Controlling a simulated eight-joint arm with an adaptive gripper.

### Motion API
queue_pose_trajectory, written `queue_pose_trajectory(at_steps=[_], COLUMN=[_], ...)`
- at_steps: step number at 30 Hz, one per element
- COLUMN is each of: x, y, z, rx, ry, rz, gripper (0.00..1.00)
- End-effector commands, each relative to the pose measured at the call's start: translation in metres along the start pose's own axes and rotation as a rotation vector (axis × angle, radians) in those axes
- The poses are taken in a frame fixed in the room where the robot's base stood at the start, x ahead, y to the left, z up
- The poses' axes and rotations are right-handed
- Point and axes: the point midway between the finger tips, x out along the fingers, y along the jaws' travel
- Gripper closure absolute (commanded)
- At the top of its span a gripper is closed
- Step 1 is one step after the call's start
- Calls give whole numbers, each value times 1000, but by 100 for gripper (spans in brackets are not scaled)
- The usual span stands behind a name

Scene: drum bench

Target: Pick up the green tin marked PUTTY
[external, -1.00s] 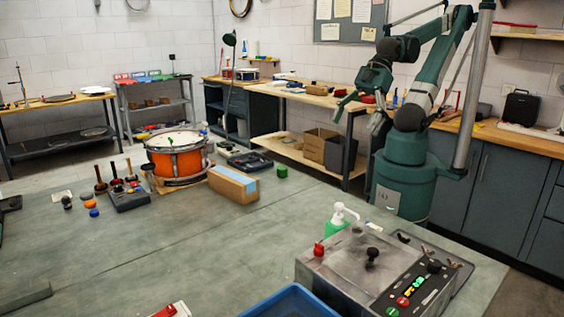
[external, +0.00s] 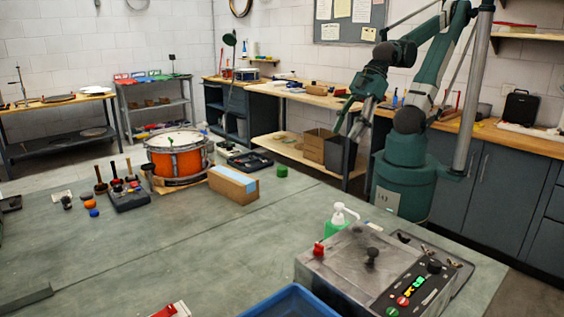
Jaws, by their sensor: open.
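A small green tin (external: 282,170) stands on the grey-green bench top, right of the cardboard box. No lettering on it can be read at this size. My gripper (external: 347,130) is open and empty, its fingers pointing down. In the picture it is up and to the right of the tin, clearly apart from it.
A cardboard box with a blue top (external: 233,185) lies just left of the tin, and an orange drum (external: 178,158) stands beyond it. A green pump bottle (external: 338,222), a metal machine (external: 345,265) and a blue tray (external: 290,303) are nearer. The bench middle is clear.

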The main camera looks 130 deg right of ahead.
Motion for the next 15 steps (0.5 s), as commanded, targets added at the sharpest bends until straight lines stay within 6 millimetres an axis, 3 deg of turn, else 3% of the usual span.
queue_pose_trajectory(at_steps=[15], x=[74], y=[61], z=[15], rx=[203], ry=[-72], rz=[236], gripper=[52])
